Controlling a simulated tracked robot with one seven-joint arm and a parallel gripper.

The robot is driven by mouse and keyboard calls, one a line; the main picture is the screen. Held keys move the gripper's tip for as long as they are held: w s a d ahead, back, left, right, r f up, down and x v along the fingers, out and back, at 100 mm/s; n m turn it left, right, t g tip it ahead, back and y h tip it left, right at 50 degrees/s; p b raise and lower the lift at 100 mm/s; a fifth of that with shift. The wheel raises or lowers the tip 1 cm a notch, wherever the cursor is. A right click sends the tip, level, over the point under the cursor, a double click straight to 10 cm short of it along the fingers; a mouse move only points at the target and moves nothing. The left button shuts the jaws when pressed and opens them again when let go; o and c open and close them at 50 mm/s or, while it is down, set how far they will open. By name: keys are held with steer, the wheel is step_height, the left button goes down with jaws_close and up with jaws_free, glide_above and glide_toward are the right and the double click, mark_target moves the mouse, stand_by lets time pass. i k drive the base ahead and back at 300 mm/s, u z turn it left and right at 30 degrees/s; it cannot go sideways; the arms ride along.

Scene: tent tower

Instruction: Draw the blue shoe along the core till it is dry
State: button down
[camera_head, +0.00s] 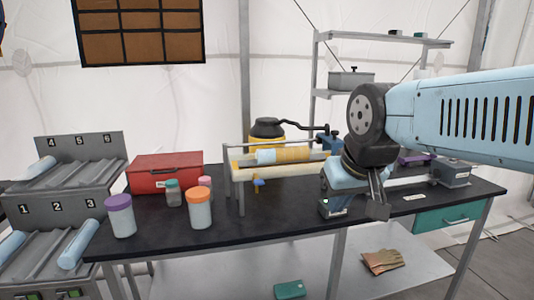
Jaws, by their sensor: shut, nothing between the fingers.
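A core (293,154), tan for most of its length and pale blue at its left end, lies level in a metal-framed cradle (241,190) on the black bench. A blue piece (328,141) stands at the cradle's right end, partly behind my arm. I cannot tell whether it is the blue shoe. My gripper (377,202) is shut and empty, pointing down over the bench, right of the cradle and apart from the core. A small blue and dark item (333,208) shows just left of the fingers; whether it touches them is unclear.
Lidded jars (121,218) and a red box (165,175) stand left of the cradle. A numbered rack (75,160) holding pale cylinders is at far left. A grey box (453,173) sits at the bench's right. The front middle of the bench (275,222) is clear.

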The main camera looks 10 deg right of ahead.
mark_target(329, 141)
steer(key=u, duration=0.2)
steer(key=i, duration=0.1)
steer(key=z, duration=0.25)
steer(key=k, duration=1.2)
steer(key=z, duration=0.9)
steer(key=i, duration=2.05)
steer(key=u, duration=0.45)
